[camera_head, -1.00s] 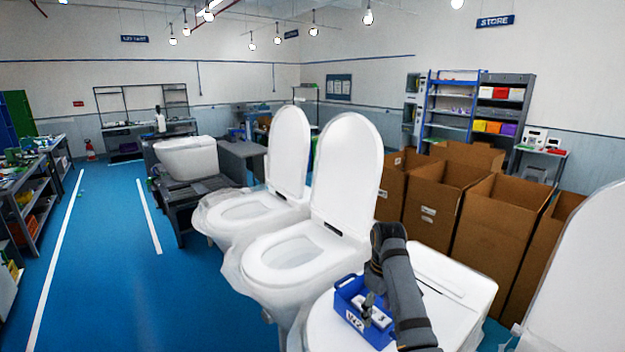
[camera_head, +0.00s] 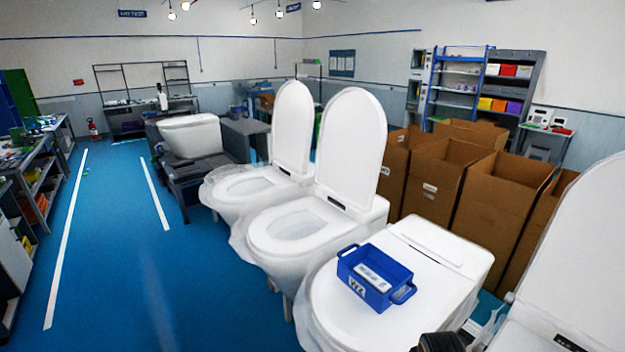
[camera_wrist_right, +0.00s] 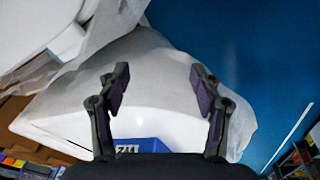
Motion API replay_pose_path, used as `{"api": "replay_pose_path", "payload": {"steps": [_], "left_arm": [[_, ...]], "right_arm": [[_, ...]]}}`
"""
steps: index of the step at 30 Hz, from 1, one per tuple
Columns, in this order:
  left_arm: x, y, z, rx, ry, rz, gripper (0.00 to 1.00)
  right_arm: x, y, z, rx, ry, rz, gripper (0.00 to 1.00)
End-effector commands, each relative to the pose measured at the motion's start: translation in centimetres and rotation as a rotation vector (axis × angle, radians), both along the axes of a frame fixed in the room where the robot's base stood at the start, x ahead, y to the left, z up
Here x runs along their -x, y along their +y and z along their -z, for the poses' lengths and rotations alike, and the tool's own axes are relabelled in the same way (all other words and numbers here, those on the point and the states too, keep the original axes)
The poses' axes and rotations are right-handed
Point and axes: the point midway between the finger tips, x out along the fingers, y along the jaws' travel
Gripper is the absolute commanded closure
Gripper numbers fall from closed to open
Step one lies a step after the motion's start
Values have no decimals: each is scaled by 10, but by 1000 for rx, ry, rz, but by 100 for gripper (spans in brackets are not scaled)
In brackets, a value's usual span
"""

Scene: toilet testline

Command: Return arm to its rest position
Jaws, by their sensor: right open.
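My right gripper (camera_wrist_right: 158,92) is open and empty in the right wrist view, with its two dark fingers spread apart. In the head view only a dark piece of my right arm shows at the bottom edge, and its gripper is out of that picture. A blue bin (camera_head: 376,277) marked W2 stands on the closed lid of a white toilet (camera_head: 342,318). Part of the blue bin (camera_wrist_right: 138,146) also shows low in the right wrist view, partly hidden by my wrist. The gripper is apart from it. My left gripper is not in view.
Two toilets with raised lids (camera_head: 351,150) stand to the left of the bin. Open cardboard boxes (camera_head: 441,183) stand behind. Another raised white lid (camera_head: 580,250) is close at the right. The blue floor (camera_head: 110,240) at the left is clear.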

Motion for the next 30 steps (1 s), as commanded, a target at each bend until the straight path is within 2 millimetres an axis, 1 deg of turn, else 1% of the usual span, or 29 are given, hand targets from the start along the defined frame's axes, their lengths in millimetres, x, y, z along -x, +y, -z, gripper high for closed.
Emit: {"api": "replay_pose_path", "payload": {"steps": [1, 4, 6, 9, 12, 16, 17, 18, 23, 26, 29, 30], "left_arm": [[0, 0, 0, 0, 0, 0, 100], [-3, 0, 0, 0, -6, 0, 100], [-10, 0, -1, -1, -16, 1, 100], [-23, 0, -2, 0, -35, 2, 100], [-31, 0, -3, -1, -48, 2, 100], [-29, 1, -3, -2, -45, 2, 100], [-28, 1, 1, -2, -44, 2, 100], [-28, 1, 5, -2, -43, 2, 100], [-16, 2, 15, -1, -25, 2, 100], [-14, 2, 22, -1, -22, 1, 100], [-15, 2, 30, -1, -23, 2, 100], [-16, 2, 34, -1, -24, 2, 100]], "right_arm": [[18, -2, 2, 2, -13, 18, 35], [45, -5, -1, 1, -43, 52, 35], [61, -5, -4, -2, -60, 69, 35], [82, -5, -10, -6, -82, 90, 35], [100, -4, -18, -14, -104, 108, 35], [121, -2, -30, -25, -127, 127, 35], [121, -2, -22, -27, -126, 131, 35], [117, -3, -7, -26, -120, 133, 35], [109, -7, 42, -24, -106, 137, 35], [106, -10, 78, -24, -93, 141, 35], [106, -13, 118, -23, -80, 144, 35], [107, -15, 136, -23, -74, 147, 35]]}}
